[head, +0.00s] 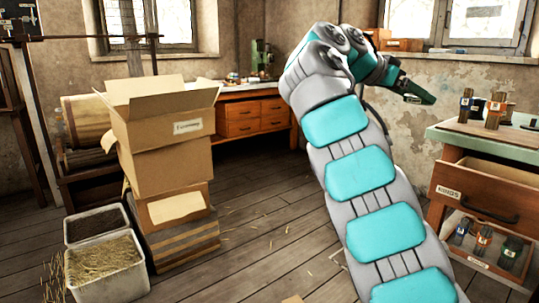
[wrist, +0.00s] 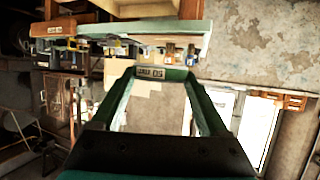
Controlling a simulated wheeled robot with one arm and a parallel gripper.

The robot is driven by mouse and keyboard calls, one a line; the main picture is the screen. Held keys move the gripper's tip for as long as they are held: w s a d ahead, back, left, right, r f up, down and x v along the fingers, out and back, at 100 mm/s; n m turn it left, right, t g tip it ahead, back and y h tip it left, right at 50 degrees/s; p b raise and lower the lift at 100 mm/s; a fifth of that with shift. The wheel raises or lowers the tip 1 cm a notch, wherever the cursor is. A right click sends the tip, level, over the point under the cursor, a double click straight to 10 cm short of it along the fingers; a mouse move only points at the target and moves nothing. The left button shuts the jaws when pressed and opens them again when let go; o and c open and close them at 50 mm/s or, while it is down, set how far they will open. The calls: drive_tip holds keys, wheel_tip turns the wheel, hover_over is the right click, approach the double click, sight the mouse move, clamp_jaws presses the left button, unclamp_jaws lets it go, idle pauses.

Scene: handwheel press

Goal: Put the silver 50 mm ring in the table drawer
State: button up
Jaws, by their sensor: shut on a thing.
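My gripper (head: 415,92) is raised in the upper right of the head view, left of the green-topped table (head: 480,137). In the wrist view my gripper (wrist: 160,76) has its green fingers shut on the silver 50 mm ring (wrist: 157,73), seen edge-on with a "50" mark. The ring cannot be made out in the head view. The table drawer (head: 470,200), with a "RINGS" label and dark handle, is pulled open below the tabletop. Its floor is mostly hidden. My gripper is above the drawer's level and apart from it.
Bottles (head: 494,110) stand on the tabletop near its left end. More bottles (head: 510,250) sit in a low bin under the drawer. Bare floor (head: 270,225) lies between.

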drive_tip(key=w+f+n+t+y, duration=0.5)
drive_tip(key=w+f+n+t, duration=0.3)
drive_tip(key=w, duration=0.6)
drive_tip(key=a+f+n+y+p, duration=0.1)
drive_tip(key=a+f+n+y, duration=0.35)
drive_tip(key=f, duration=0.65)
drive_tip(key=s+a+f+n+y, duration=0.2)
drive_tip(key=s+a+f+y, duration=0.1)
drive_tip(key=s+a+f, duration=0.2)
drive_tip(key=s+a+f+n+y, duration=0.3)
drive_tip(key=a+f, duration=0.4)
drive_tip(key=f, duration=0.3)
drive_tip(key=shift+s+a+t+y, duration=0.35)
drive_tip(key=shift+s+y, duration=0.3)
drive_tip(key=shift+s, duration=0.6)
drive_tip(key=shift+a+f, duration=0.1)
drive_tip(key=shift+f, duration=0.1)
